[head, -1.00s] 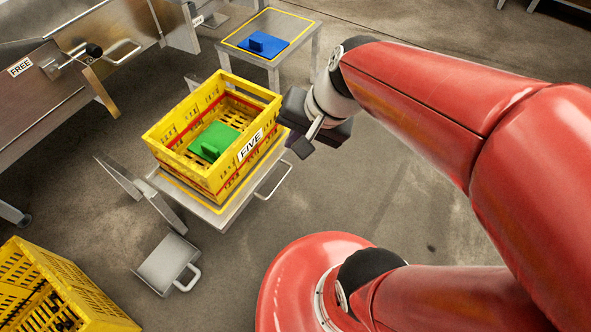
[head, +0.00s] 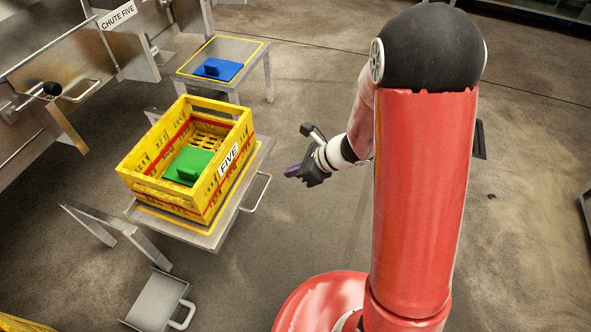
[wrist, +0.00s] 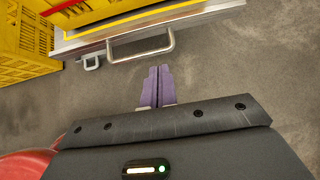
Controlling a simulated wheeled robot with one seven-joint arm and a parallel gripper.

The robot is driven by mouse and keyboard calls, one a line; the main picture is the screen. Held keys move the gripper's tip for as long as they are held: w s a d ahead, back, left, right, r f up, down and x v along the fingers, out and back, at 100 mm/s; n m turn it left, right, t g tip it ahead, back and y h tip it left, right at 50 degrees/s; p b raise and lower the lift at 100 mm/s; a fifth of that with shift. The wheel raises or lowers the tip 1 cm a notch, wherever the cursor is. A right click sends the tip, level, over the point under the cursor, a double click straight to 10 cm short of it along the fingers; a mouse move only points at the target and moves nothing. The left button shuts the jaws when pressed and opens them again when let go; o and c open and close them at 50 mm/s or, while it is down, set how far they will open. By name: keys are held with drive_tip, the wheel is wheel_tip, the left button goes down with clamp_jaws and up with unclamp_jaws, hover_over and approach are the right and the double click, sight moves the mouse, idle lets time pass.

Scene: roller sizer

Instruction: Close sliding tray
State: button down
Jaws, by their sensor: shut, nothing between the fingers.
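The sliding tray (head: 228,208) is a metal shelf with a yellow border line and a bar handle (head: 259,193) on its right front edge. It stands out on its frame with a yellow crate on it. My gripper (head: 291,172) is right of the handle, apart from it, with its fingers toward the tray. In the wrist view the purple fingers (wrist: 157,85) are together and empty, just below the handle (wrist: 141,45). The tray's edge (wrist: 100,37) shows above them.
The yellow crate (head: 140,160) labelled FIVE holds a green block (head: 190,164). A side table (head: 243,50) with a blue block (head: 218,69) stands behind. A metal scoop-like pan (head: 158,300) lies in front. Chute metalwork (head: 40,60) is at left.

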sight(255, 176)
drive_tip(key=b+x, duration=0.1)
drive_tip(key=x, duration=0.5)
drive_tip(key=shift+f, duration=0.1)
drive_tip(key=a, duration=0.1)
drive_tip(key=w+a, duration=0.1)
drive_tip(key=a, duration=0.1)
drive_tip(key=shift+w+a+f, duration=0.1)
drive_tip(key=shift+a, duration=0.1)
drive_tip(key=shift+w+a, duration=0.2)
drive_tip(key=shift+a, duration=0.25)
